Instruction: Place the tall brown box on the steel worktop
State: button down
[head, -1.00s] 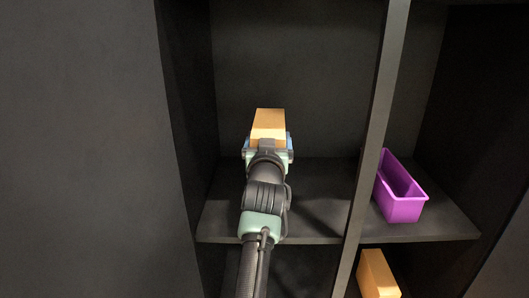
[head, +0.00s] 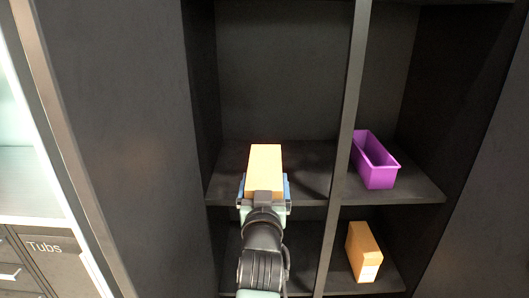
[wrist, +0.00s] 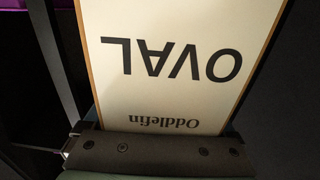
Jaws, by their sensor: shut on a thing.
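My gripper (head: 264,190) is shut on a tall brown box (head: 264,168), in front of the left bay of a dark shelf unit. In the wrist view the box (wrist: 175,50) fills the upper middle and shows a pale label with "OVAL" and "Oddlefin" upside down. The lower end of the box is hidden behind my gripper in the head view. No steel worktop can be made out for certain.
A purple bin (head: 378,165) stands on the right bay's shelf (head: 412,190). Another brown box (head: 362,252) stands in the bay below it. A dark divider (head: 345,120) parts the bays. At the far left is a unit marked "Tubs" (head: 45,247).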

jog(key=s+f, duration=2.8)
jog(key=s, duration=0.3)
jog(key=shift+s+f+y, duration=0.2)
jog(key=shift+s+y, duration=0.1)
jog(key=shift+w+a, duration=0.15)
